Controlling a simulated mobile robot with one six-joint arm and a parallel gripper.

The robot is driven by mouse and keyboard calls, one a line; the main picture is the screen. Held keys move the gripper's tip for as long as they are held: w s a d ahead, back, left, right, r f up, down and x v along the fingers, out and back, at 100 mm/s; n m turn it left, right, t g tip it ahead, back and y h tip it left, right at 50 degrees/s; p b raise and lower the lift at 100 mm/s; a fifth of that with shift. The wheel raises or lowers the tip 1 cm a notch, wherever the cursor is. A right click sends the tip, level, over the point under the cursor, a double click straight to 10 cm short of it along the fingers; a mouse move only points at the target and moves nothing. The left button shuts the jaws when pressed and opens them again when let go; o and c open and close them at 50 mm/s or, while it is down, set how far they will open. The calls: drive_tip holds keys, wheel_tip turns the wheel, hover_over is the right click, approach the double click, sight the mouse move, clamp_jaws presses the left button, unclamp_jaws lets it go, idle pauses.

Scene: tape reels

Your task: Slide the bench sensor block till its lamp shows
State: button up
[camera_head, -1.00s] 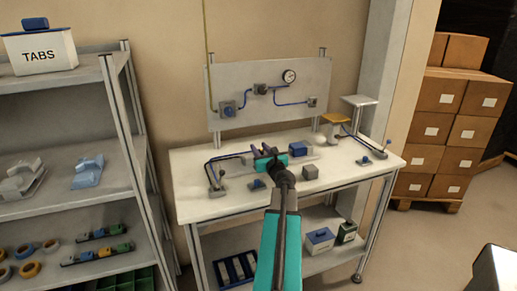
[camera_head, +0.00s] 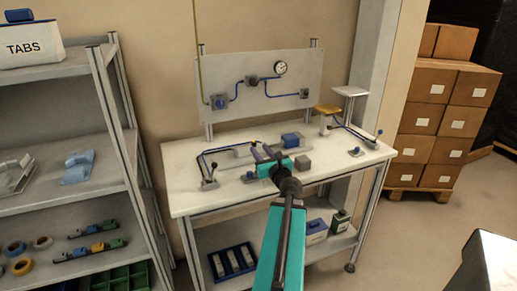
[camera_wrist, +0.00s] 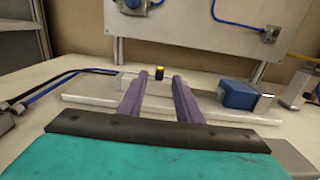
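A pale rail (camera_wrist: 85,101) lies along the back of the bench (camera_wrist: 25,150) in the wrist view. A blue block with a grey end (camera_wrist: 238,95) sits at its right part; it also shows in the head view (camera_head: 291,139). A small post with a yellow and black top (camera_wrist: 159,73) stands beyond my fingers, on a pale low body. I cannot tell which piece is the sensor block, nor whether a lamp is lit. My gripper (camera_wrist: 157,82) is open, its purple fingers apart, with no object visibly held. In the head view it (camera_head: 263,150) is over the bench, left of the blue block.
A grey cube (camera_head: 303,163) is close right of my gripper. Blue hoses (camera_wrist: 50,88) run in from the left. A back panel with a gauge (camera_head: 280,68) stands behind the bench. Shelves (camera_head: 75,120) are at the left, stacked cartons (camera_head: 423,118) at the right.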

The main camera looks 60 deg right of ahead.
drive_tip(key=shift+s+a+r+p, duration=0.1)
drive_tip(key=shift+s+r+p, duration=0.05)
drive_tip(key=shift+p, duration=0.4)
drive_tip(key=s+p, duration=0.1)
drive_tip(key=p, duration=0.2)
drive_tip(key=shift+s+a, duration=0.1)
drive_tip(key=shift+a, duration=0.3)
drive_tip(key=shift+s+a+p, duration=0.2)
drive_tip(key=shift+s+p, duration=0.05)
drive_tip(key=shift+p, duration=0.65)
